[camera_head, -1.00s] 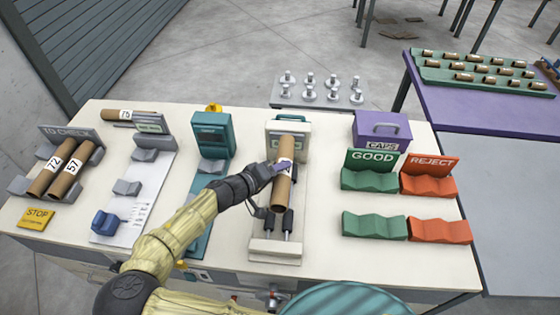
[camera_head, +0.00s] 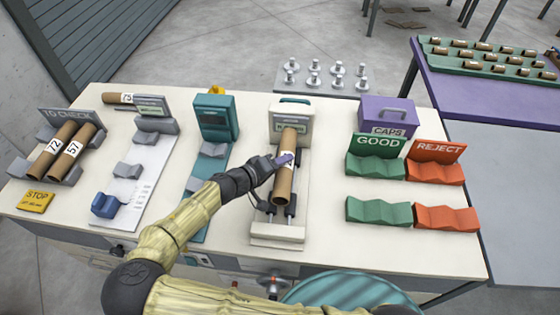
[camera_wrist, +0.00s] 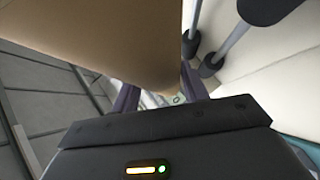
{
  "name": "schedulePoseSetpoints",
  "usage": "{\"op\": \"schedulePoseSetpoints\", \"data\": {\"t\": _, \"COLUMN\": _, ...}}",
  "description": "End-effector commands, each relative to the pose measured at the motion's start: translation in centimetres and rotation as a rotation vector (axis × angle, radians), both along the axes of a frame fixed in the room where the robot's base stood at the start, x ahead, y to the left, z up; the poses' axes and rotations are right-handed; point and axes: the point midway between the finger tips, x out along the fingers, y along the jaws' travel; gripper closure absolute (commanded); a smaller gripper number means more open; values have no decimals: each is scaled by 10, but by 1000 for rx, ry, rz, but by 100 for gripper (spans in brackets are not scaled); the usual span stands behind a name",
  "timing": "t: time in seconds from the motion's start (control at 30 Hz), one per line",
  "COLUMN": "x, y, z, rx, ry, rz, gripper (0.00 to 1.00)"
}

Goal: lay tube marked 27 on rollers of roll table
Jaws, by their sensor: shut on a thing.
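A brown cardboard tube (camera_head: 284,183) with a white label lies lengthwise over the roll table (camera_head: 280,232), a cream device with dark rollers. The tube's number is mostly covered by my gripper, so I cannot read it. My gripper (camera_head: 284,160) is shut on the tube at its label from the left side. In the wrist view the tube (camera_wrist: 110,35) fills the upper left between the purple fingers (camera_wrist: 155,92). Dark rollers (camera_wrist: 210,62) on metal rods show beside it. I cannot tell whether the tube touches the rollers.
Tubes 72 (camera_head: 50,150) and 57 (camera_head: 74,152) lie in the TO CHECK rack. Tube 75 (camera_head: 118,98) lies behind a scale-like device. A teal device (camera_head: 214,118) stands left of the roll table; green GOOD (camera_head: 376,168) and orange REJECT (camera_head: 435,172) racks stand empty at right.

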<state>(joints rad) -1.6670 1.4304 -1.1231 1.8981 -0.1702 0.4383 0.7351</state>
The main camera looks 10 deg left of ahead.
Motion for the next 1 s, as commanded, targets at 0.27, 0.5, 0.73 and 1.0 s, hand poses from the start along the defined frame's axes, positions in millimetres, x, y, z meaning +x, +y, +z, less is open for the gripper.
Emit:
{"op": "schedulePoseSetpoints", "data": {"t": 0.27, "x": 1, "y": -2, "z": -31, "rx": -2, "ry": 1, "rz": -3, "gripper": 79}}
{"op": "schedulePoseSetpoints", "data": {"t": 0.5, "x": 0, "y": -1, "z": -41, "rx": -1, "ry": 0, "rz": -1, "gripper": 79}}
{"op": "schedulePoseSetpoints", "data": {"t": 0.73, "x": 1, "y": -1, "z": -41, "rx": -1, "ry": 0, "rz": -2, "gripper": 79}}
{"op": "schedulePoseSetpoints", "data": {"t": 1.0, "x": 0, "y": 1, "z": -41, "rx": -1, "ry": 0, "rz": 2, "gripper": 30}}
